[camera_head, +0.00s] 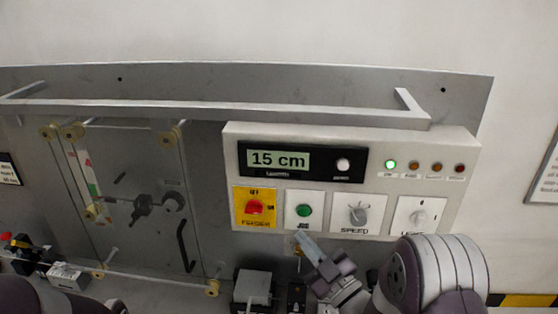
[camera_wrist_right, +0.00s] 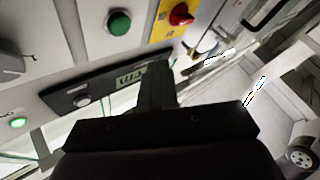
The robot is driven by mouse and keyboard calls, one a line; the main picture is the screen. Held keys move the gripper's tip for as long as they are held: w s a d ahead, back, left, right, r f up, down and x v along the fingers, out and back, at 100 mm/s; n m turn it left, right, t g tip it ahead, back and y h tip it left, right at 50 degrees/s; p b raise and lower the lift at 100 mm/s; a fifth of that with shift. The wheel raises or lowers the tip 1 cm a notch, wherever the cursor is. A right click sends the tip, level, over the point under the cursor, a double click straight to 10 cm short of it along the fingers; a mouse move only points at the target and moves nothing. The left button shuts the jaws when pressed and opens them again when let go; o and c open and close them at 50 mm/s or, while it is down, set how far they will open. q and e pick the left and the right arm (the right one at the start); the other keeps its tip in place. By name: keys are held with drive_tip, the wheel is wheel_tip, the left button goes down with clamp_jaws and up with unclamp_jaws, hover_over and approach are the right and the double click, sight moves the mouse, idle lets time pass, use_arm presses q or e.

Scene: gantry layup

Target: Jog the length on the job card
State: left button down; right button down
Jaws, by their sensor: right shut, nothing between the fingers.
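A beige control panel (camera_head: 360,150) has a display (camera_head: 278,159) reading "15 cm". A green button (camera_head: 304,211) sits below the display, between a red rotary switch (camera_head: 254,207) on a yellow plate and the SPEED knob (camera_head: 358,213). My right gripper (camera_head: 302,240) is shut and empty, just below the green button; contact is not visible. In the right wrist view the shut fingers (camera_wrist_right: 155,85) point toward the panel, with the green button (camera_wrist_right: 118,22) beyond them. A small card (camera_head: 9,168) with unreadable text is at the left edge. My left gripper does not show.
A grey rail (camera_head: 220,109) runs above the panel. One lamp (camera_head: 390,164) glows green; the others beside it are dim. A grey box (camera_head: 252,286) is below the panel, left of my right gripper.

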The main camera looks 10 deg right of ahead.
sight(304, 211)
idle(0.4)
wheel_tip(304, 211, up, 5)
drive_tip(key=m+p, duration=0.1)
drive_tip(key=p, duration=0.3)
drive_tip(key=s+a+f+m+g+h, duration=0.1)
drive_tip(key=s+f+m+g, duration=0.2)
drive_tip(key=m, duration=0.8)
drive_tip(key=shift+s+f+m+g+h, duration=0.3)
drive_tip(key=shift+f+g+h, duration=0.1)
drive_tip(key=shift+f+g, duration=0.45)
drive_tip(key=shift+w+d, duration=0.4)
drive_tip(key=shift+w, duration=1)
drive_tip(key=shift+w+d, duration=0.4)
drive_tip(key=shift+w, duration=1)
drive_tip(key=shift+w+d, duration=0.4)
drive_tip(key=shift+w, duration=1)
